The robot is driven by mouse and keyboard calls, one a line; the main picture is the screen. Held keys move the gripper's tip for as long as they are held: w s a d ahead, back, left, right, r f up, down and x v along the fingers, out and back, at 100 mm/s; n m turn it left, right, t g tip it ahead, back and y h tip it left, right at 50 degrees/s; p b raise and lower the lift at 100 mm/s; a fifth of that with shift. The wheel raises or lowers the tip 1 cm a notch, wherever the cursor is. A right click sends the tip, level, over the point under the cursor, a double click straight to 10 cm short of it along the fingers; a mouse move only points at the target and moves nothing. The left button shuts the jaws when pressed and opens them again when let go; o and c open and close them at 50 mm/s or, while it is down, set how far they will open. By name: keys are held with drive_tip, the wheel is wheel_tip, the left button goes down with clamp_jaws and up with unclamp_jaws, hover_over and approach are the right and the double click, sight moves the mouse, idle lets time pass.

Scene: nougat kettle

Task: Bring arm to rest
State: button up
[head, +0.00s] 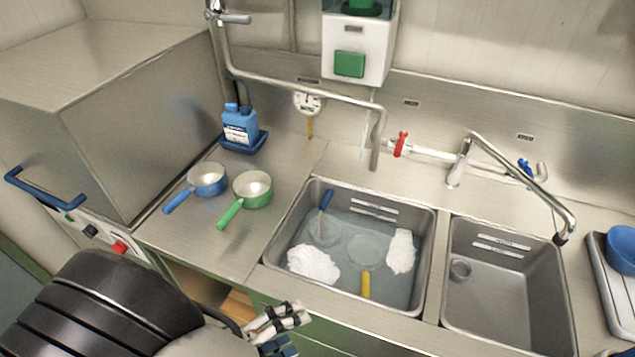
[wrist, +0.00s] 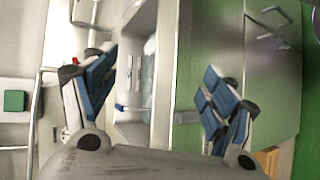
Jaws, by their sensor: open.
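My gripper (wrist: 158,92) is open and empty in the wrist view, with its two blue-padded fingers spread wide apart. In the head view my gripper (head: 279,335) shows at the bottom, in front of the counter's front edge and below the left sink. My dark ribbed arm fills the lower left of the head view. No object touches the fingers.
The left sink (head: 428,262) holds water, white foam and handled items. The right sink (head: 510,262) looks empty. A blue pan (head: 207,178), a green pan (head: 252,188) and a blue jug (head: 240,125) stand on the counter. A steel box (head: 140,120) is at left.

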drive_tip(key=s+d+r+m+g+y, duration=0.2)
drive_tip(key=d+r+m+y, duration=0.5)
drive_tip(key=d+r, duration=1.2)
drive_tip(key=r+y, duration=0.1)
drive_tip(key=y, duration=0.3)
drive_tip(key=shift+s+d+r+m, duration=0.15)
drive_tip(key=shift+d+r+m, duration=0.05)
drive_tip(key=shift+d+m, duration=0.2)
